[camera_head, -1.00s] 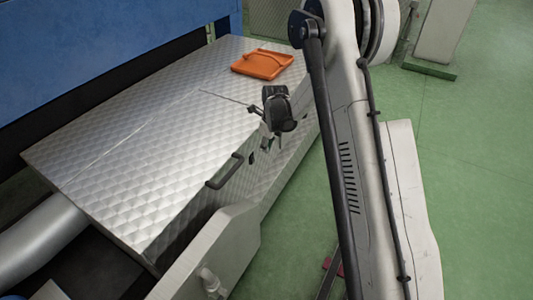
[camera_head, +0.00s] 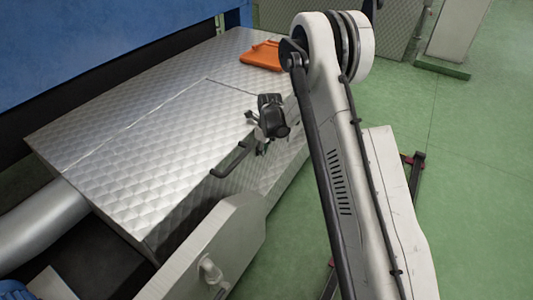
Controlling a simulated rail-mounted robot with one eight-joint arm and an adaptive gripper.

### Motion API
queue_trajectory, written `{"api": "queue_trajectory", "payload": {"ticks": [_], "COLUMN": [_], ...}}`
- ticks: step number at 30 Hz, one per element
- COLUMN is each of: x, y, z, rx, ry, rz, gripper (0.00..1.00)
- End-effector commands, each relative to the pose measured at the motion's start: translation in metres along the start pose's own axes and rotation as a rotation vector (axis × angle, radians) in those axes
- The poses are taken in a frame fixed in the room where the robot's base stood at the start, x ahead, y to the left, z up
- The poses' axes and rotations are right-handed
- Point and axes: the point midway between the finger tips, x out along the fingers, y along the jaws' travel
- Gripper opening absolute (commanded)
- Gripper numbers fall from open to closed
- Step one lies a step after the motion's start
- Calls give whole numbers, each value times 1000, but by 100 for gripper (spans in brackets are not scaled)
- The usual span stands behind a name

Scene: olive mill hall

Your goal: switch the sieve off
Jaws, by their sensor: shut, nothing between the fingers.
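A large quilted-metal machine cover (camera_head: 140,130), which may be the sieve's housing, fills the left and middle of the head view. A black bar handle (camera_head: 231,161) is on its front edge. My gripper (camera_head: 262,143) is just right of the handle, close to the front side of the cover. It is shut with nothing held. I cannot tell if it touches the cover. No switch can be made out clearly; my gripper and arm hide part of the front side.
A grey metal panel with a fitting (camera_head: 213,270) stands in front. A thick pipe (camera_head: 42,225) is at left. Green floor (camera_head: 470,170) is clear at right.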

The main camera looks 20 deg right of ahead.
Motion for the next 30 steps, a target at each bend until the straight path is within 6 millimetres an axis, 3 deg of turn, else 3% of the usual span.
{"api": "queue_trajectory", "payload": {"ticks": [20,30], "x": [6,-4], "y": [0,0], "z": [6,8], "rx": [-1,-1], "ry": [0,-1], "rz": [1,1], "gripper": [0,0]}}
